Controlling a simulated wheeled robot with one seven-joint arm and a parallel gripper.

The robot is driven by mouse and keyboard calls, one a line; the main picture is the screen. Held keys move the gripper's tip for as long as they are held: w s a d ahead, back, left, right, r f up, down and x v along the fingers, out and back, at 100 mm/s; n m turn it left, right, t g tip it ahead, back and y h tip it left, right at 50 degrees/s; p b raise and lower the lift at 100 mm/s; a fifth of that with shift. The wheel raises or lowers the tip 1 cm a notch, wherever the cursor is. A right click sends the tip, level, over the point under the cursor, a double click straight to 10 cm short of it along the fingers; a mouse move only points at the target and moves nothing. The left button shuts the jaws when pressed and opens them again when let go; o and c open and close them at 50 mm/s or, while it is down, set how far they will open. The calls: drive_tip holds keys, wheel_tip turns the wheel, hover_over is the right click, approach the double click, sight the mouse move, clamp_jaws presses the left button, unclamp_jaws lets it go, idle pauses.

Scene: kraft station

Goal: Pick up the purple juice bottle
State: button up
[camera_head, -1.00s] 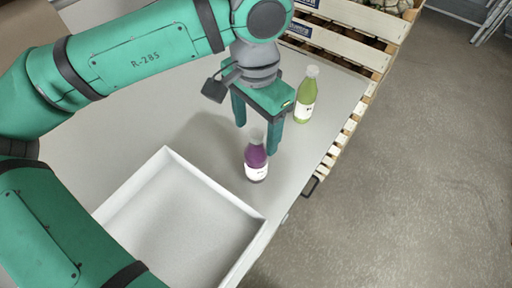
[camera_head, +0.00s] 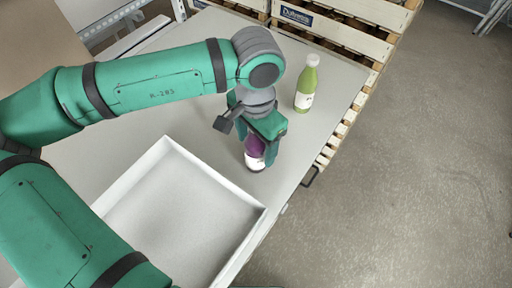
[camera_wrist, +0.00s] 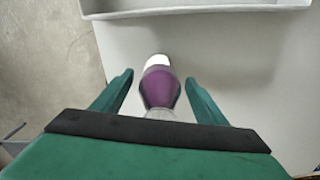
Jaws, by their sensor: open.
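The purple juice bottle (camera_head: 255,153) stands upright on the grey table, with a white label on its lower part. My gripper (camera_head: 262,150) is directly above and around its upper part, and hides the cap in the head view. In the wrist view the bottle (camera_wrist: 159,88) lies between the two green fingers of my gripper (camera_wrist: 158,80). The fingers are open, with a gap showing on both sides of the bottle.
A white open tray (camera_head: 128,178) lies on the table (camera_head: 215,130) close to the bottle. A green juice bottle (camera_head: 306,85) stands behind and to the right. Wooden crates (camera_head: 340,30) line the table's far edge. The table's right edge is near the purple bottle.

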drive_tip(key=c, duration=1.5)
drive_tip(key=shift+r, duration=0.2)
